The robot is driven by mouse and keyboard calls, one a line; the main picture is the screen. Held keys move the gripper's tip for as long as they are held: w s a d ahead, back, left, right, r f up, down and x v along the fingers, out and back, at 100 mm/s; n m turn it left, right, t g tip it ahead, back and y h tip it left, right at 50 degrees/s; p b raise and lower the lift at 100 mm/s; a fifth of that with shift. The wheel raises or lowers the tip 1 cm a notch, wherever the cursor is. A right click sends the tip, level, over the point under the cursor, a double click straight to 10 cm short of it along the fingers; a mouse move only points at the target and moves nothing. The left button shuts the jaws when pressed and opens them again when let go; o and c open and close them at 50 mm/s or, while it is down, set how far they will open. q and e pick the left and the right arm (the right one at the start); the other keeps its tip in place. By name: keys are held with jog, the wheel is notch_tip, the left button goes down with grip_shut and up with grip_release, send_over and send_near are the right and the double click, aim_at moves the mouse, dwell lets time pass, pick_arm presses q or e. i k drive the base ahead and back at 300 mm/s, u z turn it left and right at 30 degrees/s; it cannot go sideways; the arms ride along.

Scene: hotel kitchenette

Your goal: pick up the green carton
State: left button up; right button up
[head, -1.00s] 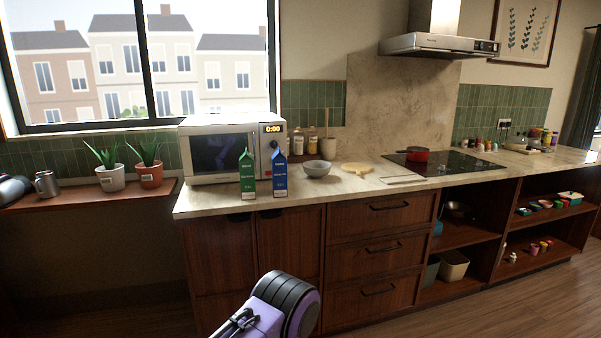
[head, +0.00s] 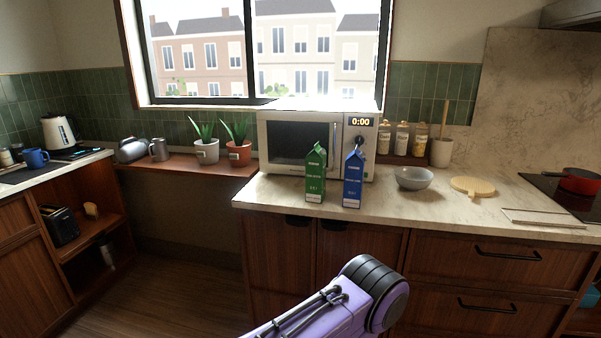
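The green carton (head: 316,175) stands upright on the front left part of the counter (head: 441,209), in front of the microwave. A blue carton (head: 353,180) stands upright just to its right. One of my arms, with a purple link and a dark rounded joint, reaches in at the bottom middle, below and in front of the counter. Neither gripper's fingers show in the head view. Nothing hides the front of the green carton.
A white microwave (head: 373,129) stands close behind the cartons. A grey bowl (head: 414,178) and a round wooden board (head: 472,186) lie to the right. Potted plants (head: 207,151) stand on the lower shelf at left. The counter left of the green carton is clear.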

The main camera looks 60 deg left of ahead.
aim_at(316, 160)
jog(key=u, duration=0.7)
jog(key=i, duration=0.7)
jog(key=u, duration=0.7)
